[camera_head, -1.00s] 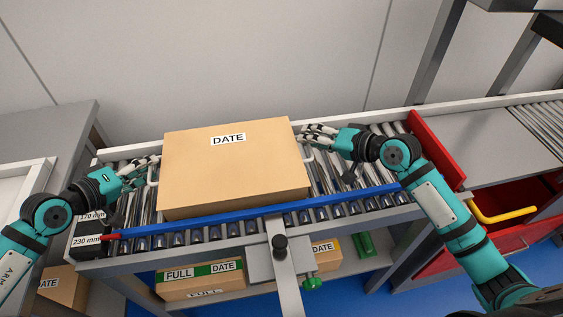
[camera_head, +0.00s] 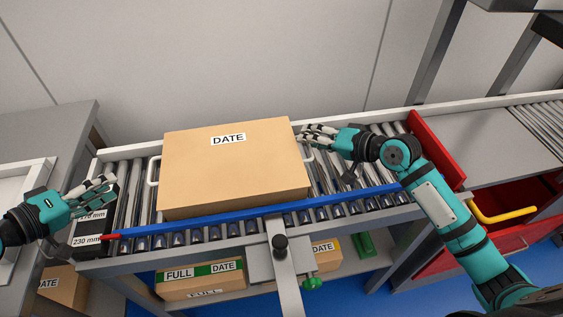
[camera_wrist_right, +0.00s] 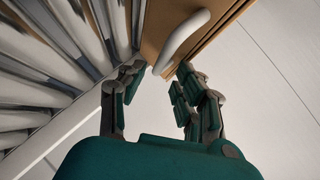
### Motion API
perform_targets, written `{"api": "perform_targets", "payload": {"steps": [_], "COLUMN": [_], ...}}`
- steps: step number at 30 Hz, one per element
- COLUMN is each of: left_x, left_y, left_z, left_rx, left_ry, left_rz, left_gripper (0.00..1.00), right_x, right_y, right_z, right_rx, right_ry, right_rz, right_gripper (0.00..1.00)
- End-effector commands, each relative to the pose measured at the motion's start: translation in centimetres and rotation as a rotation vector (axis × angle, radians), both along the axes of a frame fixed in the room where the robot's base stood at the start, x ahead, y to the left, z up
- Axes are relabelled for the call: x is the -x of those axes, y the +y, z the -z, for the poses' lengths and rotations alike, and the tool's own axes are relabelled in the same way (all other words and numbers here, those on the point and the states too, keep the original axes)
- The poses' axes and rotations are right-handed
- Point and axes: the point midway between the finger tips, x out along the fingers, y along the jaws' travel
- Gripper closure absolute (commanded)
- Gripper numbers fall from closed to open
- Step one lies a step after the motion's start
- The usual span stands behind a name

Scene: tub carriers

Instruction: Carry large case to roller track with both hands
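The large tan case (camera_head: 235,172) with a DATE label rests on the roller track (camera_head: 135,210), behind the blue rail. Its white left handle (camera_head: 152,172) is free, with no gripper on it. My left gripper (camera_head: 112,188) is left of the case, over the track's left end, with its fingers apart and empty. My right gripper (camera_head: 302,136) is at the case's right side by the handle. In the right wrist view its fingers (camera_wrist_right: 158,80) are apart, and the white right handle (camera_wrist_right: 185,40) lies just beyond the fingertips, not clamped.
The blue rail (camera_head: 240,215) with a red tip runs along the track's front. A red end plate (camera_head: 435,150) stands at the right. Boxes (camera_head: 200,282) lie on the shelf below. A grey bench (camera_head: 50,135) with a white tray is at the left.

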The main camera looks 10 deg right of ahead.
Motion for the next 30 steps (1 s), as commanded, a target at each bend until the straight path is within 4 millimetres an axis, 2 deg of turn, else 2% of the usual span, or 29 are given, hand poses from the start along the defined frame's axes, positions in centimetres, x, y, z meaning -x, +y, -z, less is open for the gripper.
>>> {"api": "perform_targets", "payload": {"steps": [7, 11, 24, 30], "left_x": [0.8, 0.9, 0.8, 0.8], "left_y": [0.7, 0.7, 0.7, 0.7], "left_z": [-0.6, -0.7, -0.6, -0.6], "left_rx": [-0.003, -0.002, -0.002, -0.002], "left_ry": [0.000, -0.001, -0.001, -0.001], "left_rz": [0.000, 0.000, 0.000, 0.000], "left_gripper": [0.67, 0.67, 0.67, 0.67], "right_x": [0.1, 0.8, 7.1, 8.4], "right_y": [-0.1, -0.8, -5.7, -6.7], "right_z": [0.0, -0.4, -3.8, -4.7], "right_rx": [0.000, 0.001, 0.002, 0.000], "right_ry": [0.000, 0.000, 0.004, 0.001], "right_rz": [0.000, 0.001, 0.000, 0.001], "right_gripper": [0.67, 0.67, 0.67, 0.67]}}
